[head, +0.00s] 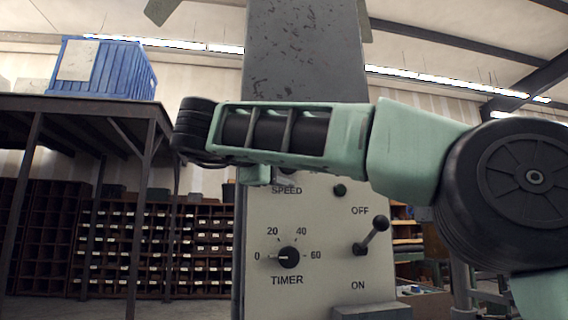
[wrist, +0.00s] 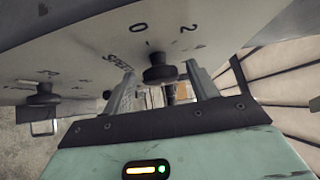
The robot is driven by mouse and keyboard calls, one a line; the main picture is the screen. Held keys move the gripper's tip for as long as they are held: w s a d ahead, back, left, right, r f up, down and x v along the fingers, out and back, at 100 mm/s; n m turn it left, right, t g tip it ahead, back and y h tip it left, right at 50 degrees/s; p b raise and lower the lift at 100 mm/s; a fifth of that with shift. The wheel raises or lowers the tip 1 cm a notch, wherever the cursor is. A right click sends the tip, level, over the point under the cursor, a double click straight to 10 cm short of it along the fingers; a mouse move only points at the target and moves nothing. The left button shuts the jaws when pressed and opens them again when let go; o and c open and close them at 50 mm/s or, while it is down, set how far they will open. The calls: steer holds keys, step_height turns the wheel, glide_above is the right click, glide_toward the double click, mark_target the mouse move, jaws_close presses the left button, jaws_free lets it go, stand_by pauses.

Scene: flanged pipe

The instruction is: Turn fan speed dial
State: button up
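The speed dial is a black knob (wrist: 158,72) on the pale panel in the wrist view. A "0", a "2" and the word SPEED are printed around it. My gripper (wrist: 162,82) is open, with one finger on each side of this knob. A gap shows between the knob and each finger, though I cannot tell if the fingertips reach past it.
The panel also bears a timer dial (head: 289,257), an OFF/ON lever (head: 370,237) and a small dark green button (head: 340,190). A grey column rises behind my arm. A blue crate (head: 102,70) sits on a dark rack at left, with shelves of small bins behind.

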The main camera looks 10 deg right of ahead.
steer(key=p+v, duration=0.1)
steer(key=v, duration=1.6)
steer(key=shift+a+p, duration=0.2)
steer(key=shift+p, duration=0.15)
steer(key=shift+s, duration=0.1)
